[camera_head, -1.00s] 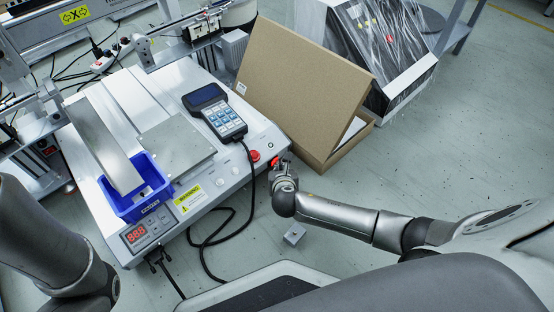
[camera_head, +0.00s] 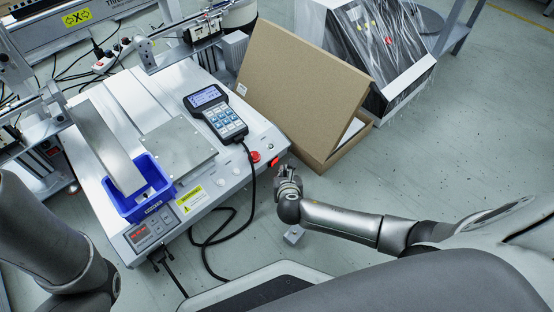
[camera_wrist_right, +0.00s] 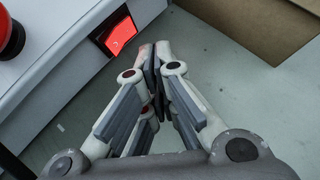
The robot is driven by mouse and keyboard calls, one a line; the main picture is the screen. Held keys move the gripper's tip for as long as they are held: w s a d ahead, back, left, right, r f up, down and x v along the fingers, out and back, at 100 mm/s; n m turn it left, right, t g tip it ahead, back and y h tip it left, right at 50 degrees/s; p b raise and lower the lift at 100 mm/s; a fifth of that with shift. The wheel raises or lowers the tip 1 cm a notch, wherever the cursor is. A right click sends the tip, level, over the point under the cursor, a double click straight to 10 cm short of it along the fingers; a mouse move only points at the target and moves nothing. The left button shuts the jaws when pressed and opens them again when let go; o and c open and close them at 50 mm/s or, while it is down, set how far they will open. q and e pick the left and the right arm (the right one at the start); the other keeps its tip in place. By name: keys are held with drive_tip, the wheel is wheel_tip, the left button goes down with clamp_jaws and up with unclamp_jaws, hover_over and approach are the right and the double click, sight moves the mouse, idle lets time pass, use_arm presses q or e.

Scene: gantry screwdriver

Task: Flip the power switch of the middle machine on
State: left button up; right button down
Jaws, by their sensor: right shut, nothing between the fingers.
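The machine (camera_head: 225,180) is a white desktop gantry unit in the left half of the head view. Its red power switch (camera_head: 274,161) sits on the front face, right of the red emergency button (camera_head: 255,156). The right wrist view shows the switch (camera_wrist_right: 120,34) lit bright red at upper left. My right gripper (camera_head: 287,170) is shut and empty, just off the front face and apart from the switch. Its closed fingertips (camera_wrist_right: 156,52) point toward the area right of the switch. My left gripper is out of view; only my left arm shows.
A handheld control pendant (camera_head: 217,113) with a lit screen lies on the machine, its black cable hanging to the floor. A blue bin (camera_head: 127,205) sits on the front left. An open cardboard box (camera_head: 300,85) stands right of the machine.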

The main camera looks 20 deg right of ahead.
drive_tip(key=s, duration=0.1)
drive_tip(key=s+p, duration=0.1)
drive_tip(key=shift+s+d+r+p, duration=0.15)
drive_tip(key=shift+s+d+p, duration=0.1)
drive_tip(key=shift+s+p, duration=0.15)
drive_tip(key=shift+s+d, duration=0.15)
drive_tip(key=shift+s, duration=0.6)
